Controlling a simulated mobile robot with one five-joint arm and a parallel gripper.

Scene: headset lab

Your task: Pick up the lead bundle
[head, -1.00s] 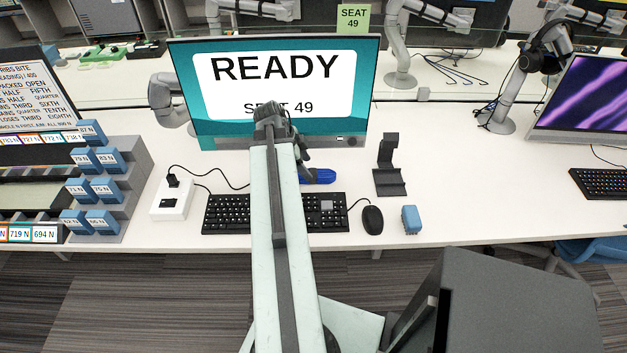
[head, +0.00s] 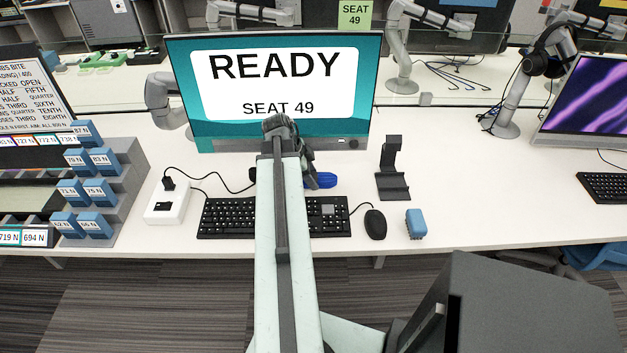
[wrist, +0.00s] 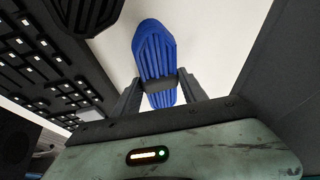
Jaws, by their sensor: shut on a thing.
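The lead bundle (wrist: 156,50) is a blue, ribbed bundle with a grey band around its middle. In the wrist view it lies between the two fingers of my gripper (wrist: 160,85), which is shut on it at the band. In the head view the blue bundle (head: 322,180) shows just right of my arm, between the monitor and the keyboard; its left part is hidden. My gripper (head: 307,170) is mostly hidden behind my arm there. I cannot tell whether the bundle touches the desk.
The keyboard (head: 225,218) lies in front, with a mouse (head: 375,224) and small blue block (head: 415,223) to its right. A monitor (head: 200,130) stands behind. A dark stand (head: 393,185) is right, a white box (head: 168,203) left.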

